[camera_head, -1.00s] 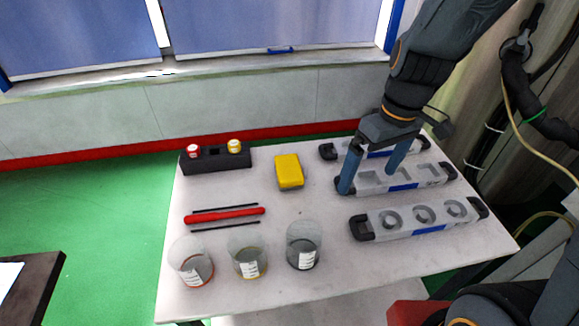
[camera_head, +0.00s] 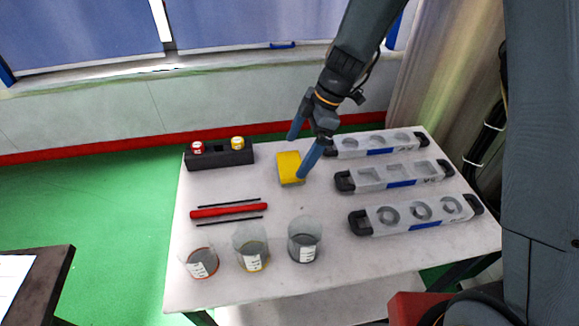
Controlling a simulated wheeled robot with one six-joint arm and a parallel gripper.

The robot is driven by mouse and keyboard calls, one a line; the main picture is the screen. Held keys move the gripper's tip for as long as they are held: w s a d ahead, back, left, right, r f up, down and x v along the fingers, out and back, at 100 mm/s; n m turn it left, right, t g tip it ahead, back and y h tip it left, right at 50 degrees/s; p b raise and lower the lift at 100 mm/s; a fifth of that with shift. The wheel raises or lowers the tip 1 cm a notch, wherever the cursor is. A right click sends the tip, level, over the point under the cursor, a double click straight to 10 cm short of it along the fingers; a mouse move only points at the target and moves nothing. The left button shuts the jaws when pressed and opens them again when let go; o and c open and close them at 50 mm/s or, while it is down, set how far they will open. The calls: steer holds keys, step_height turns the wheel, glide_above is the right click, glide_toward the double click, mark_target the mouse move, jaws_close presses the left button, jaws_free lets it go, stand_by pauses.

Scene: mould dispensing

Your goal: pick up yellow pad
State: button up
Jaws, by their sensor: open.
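The yellow pad (camera_head: 288,165) lies on the white table (camera_head: 330,265), toward its back and left of the moulds. My gripper (camera_head: 297,158) is open, with its two blue fingers pointing down. One finger shows behind the pad and the other in front of its right side, hiding that part of the pad. I cannot tell whether either finger touches the pad. Nothing is held between the fingers.
Grey moulds stand on the right, such as the front one (camera_head: 417,213). A black holder (camera_head: 219,157) with red and yellow caps is at back left. A red rod (camera_head: 229,210) lies in front of it. Several clear beakers (camera_head: 304,238) line the front.

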mark_target(290, 163)
steer(key=shift+p+x, duration=1.1)
steer(key=shift+x, duration=1.75)
steer(key=shift+r, duration=0.1)
steer(key=c, duration=1.2)
steer(key=shift+o, duration=0.2)
